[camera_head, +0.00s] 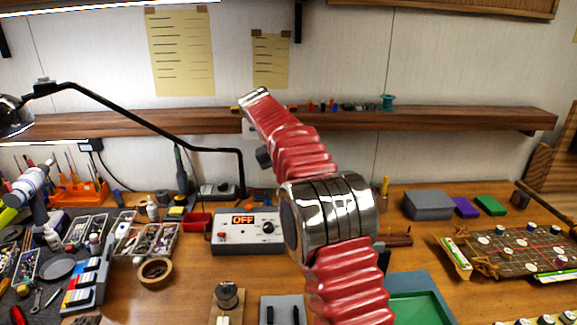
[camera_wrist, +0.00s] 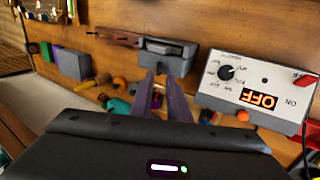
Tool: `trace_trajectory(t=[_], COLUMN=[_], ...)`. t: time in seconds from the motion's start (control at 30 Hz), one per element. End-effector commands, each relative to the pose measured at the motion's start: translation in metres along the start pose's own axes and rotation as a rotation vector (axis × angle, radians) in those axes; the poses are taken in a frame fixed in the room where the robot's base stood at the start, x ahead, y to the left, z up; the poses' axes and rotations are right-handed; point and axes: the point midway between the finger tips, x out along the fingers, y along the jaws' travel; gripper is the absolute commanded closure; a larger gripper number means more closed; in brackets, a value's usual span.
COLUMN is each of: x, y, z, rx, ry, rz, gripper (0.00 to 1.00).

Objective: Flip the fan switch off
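A white control box (camera_head: 252,246) stands on the bench left of my arm in the head view. It has a lit orange OFF display (camera_head: 243,220), a dark dial (camera_head: 268,227) and a red part at its left end. In the wrist view the box (camera_wrist: 236,92) appears upside down at the right, with its display (camera_wrist: 258,99), dial (camera_wrist: 226,72) and a red switch (camera_wrist: 306,80) near an ON marking. I cannot tell which control is the fan switch. My gripper (camera_wrist: 161,76) is open and empty, its fingers narrowly apart, to the left of the box.
My arm hides part of the bench. A wooden shelf (camera_head: 180,125) runs along the wall. A black lamp arm (camera_head: 150,124) reaches above the box's left side. A red bin (camera_head: 196,223) stands left of the box, and a tape roll (camera_head: 155,272) lies in front left.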

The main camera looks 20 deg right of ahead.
Motion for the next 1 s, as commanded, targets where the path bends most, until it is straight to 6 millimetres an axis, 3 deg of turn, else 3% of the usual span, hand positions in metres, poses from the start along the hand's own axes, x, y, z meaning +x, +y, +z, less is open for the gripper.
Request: trace_trajectory(t=[0.5, 1.0], x=[-0.054, -0.075], y=[-0.001, -0.001], z=[-0.001, 0.0], rx=[0.0, 0.0], ry=[-0.001, -0.002], rz=[0.001, 0.0], gripper=[0.84, 0.84])
